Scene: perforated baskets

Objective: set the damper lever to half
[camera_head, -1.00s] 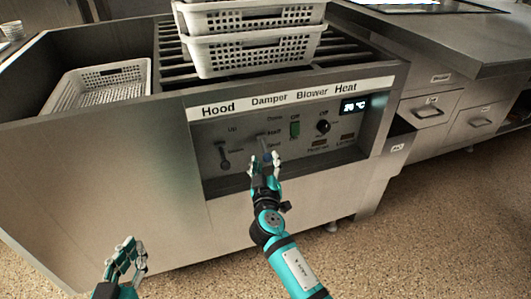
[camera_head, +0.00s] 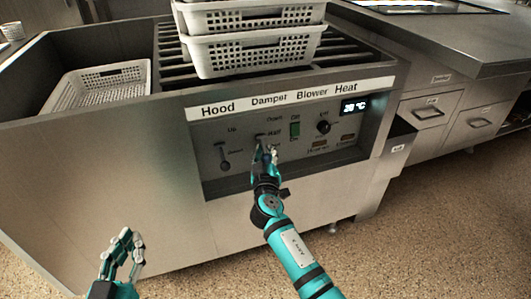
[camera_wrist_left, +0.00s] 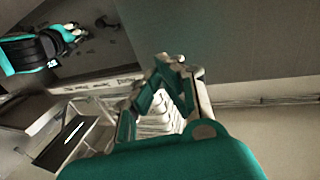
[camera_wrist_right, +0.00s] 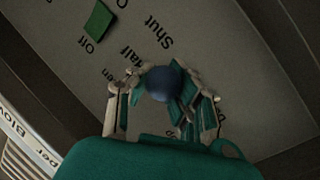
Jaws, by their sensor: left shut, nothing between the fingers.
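The damper lever shows in the right wrist view as a round dark blue knob (camera_wrist_right: 163,84) near the printed words Half and Shut. Its exact level against the marks is unclear. In the head view its base (camera_head: 260,136) shows under the Damper label, beside the word Half, and its handle is mostly hidden by my right gripper (camera_head: 264,153). In the right wrist view the fingers of my right gripper (camera_wrist_right: 162,92) stand on both sides of the knob; whether they press on it I cannot tell. My left gripper (camera_head: 125,245) is shut and empty, low at the left, away from the panel.
The panel also bears a hood lever (camera_head: 224,160), a green blower switch (camera_head: 295,129) and a black heat knob (camera_head: 323,127). White perforated baskets (camera_head: 255,52) are stacked on top, and another basket (camera_head: 100,85) lies at the left. Floor is clear in front.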

